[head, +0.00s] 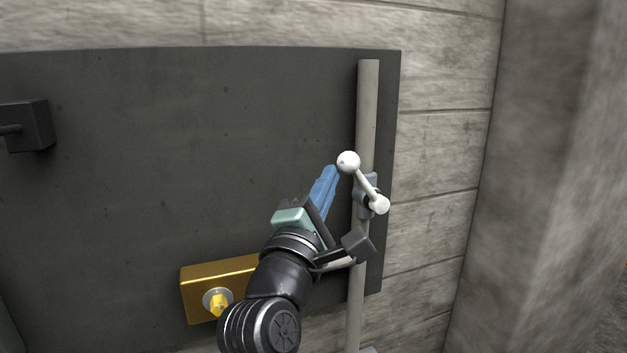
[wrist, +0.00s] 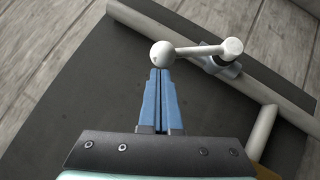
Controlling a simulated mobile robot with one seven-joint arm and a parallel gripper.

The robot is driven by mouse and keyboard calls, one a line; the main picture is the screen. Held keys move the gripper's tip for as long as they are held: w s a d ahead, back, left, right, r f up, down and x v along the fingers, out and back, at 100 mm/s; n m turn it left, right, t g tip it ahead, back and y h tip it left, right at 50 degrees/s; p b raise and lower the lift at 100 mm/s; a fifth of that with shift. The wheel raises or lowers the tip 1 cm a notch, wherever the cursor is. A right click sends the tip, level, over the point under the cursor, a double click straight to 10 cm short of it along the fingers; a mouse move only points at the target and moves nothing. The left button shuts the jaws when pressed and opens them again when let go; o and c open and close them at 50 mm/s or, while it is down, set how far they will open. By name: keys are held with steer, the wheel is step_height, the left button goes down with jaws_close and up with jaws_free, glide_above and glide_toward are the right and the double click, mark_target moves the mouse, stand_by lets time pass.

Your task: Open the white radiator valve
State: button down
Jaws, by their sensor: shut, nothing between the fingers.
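The white radiator valve (head: 365,184) is a lever with a round ball at its upper left end and a short cylindrical hub at its lower right end. It sits on a vertical grey pipe (head: 368,110). It also shows in the wrist view (wrist: 197,50), with the ball just beyond my fingertips. My gripper (head: 333,172) has blue fingers that are shut together and empty. The fingertips are just left of the ball in the head view. In the wrist view my gripper (wrist: 158,72) points at the ball; I cannot tell whether they touch.
A dark panel (head: 180,150) stands behind the pipe on a plank-patterned wall (head: 445,130). A yellow box with a yellow knob (head: 218,302) is at the lower left of my arm. A dark box (head: 27,126) juts out at far left. A wall corner stands at right.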

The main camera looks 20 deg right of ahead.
stand_by(0.3)
steer(key=shift+d+r+p, duration=0.25)
steer(key=shift+r+p, duration=0.2)
steer(key=shift+r, duration=0.05)
steer(key=shift+d+r+p, duration=0.2)
steer(key=shift+r+p, duration=0.25)
steer(key=shift+d+f, duration=0.1)
steer(key=shift+d, duration=0.05)
